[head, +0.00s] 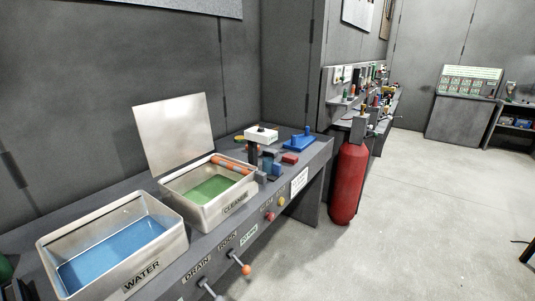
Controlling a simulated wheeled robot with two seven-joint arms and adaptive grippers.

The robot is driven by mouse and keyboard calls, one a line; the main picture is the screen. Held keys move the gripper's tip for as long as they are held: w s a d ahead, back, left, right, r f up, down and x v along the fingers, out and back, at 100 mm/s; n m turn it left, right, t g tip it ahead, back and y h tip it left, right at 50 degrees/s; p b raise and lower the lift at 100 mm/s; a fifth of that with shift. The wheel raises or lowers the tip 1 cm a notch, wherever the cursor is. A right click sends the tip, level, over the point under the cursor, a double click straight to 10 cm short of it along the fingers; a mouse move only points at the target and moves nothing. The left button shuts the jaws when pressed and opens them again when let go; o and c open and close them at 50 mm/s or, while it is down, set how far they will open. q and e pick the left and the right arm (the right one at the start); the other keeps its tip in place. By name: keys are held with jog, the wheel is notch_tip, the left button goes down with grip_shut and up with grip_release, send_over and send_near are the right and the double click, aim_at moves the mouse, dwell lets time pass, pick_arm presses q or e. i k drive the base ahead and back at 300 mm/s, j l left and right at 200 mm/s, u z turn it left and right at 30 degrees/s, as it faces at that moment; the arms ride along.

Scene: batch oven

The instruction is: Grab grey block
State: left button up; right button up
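A small grey block (261,177) appears to lie on the bench just right of the CLEANER tank, near the front edge. It is small in the picture, and its exact outline is hard to tell. Blue blocks (276,169) and a red block (290,158) lie close behind and to the right of it. A dark upright post (253,152) stands right behind it, by the tank's corner. I see neither of my grippers in this view.
The open-lidded CLEANER tank (232,205) holds green liquid, with an orange-banded rod across it. The WATER tank (165,269) is at the front left. Levers project from the bench front.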

aim_at(268, 152)
jog(key=i+l+u, duration=0.4)
jog(key=l, duration=0.35)
jog(key=i+l+u, duration=0.35)
jog(key=i+l, duration=0.15)
jog(key=l, duration=0.35)
jog(key=i+l+u, duration=0.2)
jog(key=l, duration=0.3)
jog(key=l+u, duration=0.2)
jog(key=l, duration=0.25)
jog(key=i+l+u, duration=0.2)
jog(key=l, duration=0.3)
jog(key=l+u, duration=0.2)
jog(key=l, duration=0.3)
